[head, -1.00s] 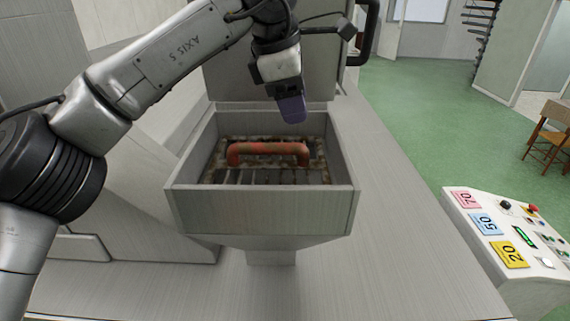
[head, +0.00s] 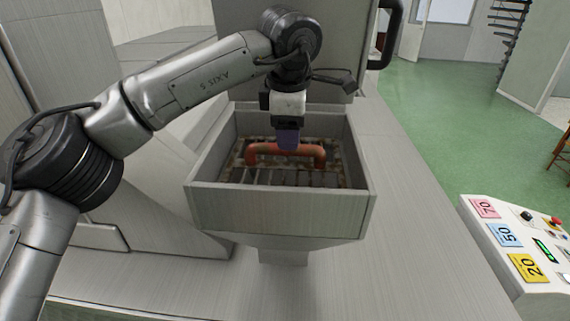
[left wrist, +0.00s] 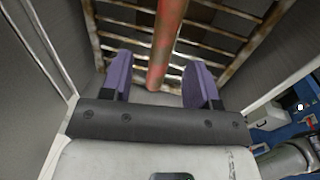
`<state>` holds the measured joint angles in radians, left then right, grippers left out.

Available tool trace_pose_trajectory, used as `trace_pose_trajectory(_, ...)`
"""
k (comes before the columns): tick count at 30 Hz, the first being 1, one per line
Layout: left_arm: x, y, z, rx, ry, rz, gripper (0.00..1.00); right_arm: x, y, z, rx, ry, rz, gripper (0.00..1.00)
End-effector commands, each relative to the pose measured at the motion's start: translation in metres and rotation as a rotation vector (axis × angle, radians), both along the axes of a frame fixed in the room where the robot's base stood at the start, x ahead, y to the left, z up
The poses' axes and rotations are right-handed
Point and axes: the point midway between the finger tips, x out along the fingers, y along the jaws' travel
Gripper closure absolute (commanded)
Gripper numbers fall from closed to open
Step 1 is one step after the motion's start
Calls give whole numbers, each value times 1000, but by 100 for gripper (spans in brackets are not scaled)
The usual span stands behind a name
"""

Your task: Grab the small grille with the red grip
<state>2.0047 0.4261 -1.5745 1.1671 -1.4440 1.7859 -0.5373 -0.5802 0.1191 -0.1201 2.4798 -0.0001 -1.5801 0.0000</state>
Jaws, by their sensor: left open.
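The small grille (head: 291,178) is rusty, with dark bars, and lies inside the grey metal box. Its worn red grip (head: 262,149) is a raised handle spanning the grille from left to right in the head view. My left gripper (head: 288,142) points down into the box at the middle of the grip. In the left wrist view its two purple fingers (left wrist: 160,82) are apart, with the red grip (left wrist: 165,45) running between them, not clamped. The grille's bars (left wrist: 125,30) show beyond. The exact depth of the fingers along the grip is hard to tell. My right gripper is not seen.
The box (head: 280,211) has upright walls close around the gripper, and a raised lid (head: 325,45) stands behind it. A control panel (head: 515,240) with coloured number cards is at the right. Green floor (head: 455,120) lies open beyond.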

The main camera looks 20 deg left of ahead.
Motion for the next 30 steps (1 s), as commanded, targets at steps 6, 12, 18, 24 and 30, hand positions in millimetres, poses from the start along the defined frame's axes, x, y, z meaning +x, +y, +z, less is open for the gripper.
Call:
trace_pose_trajectory(6, 2, 3, -21, 1, 3, -1, 45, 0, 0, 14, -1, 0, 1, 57)
trace_pose_trajectory(12, 5, 4, -44, 0, 3, 0, 45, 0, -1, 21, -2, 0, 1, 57)
trace_pose_trajectory(18, 6, 4, -51, 0, 1, 0, 45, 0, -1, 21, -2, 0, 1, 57)
trace_pose_trajectory(24, 6, 4, -51, 0, 1, 0, 49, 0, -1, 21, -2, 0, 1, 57)
trace_pose_trajectory(30, 6, 4, -51, 0, 1, 0, 68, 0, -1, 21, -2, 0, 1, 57)
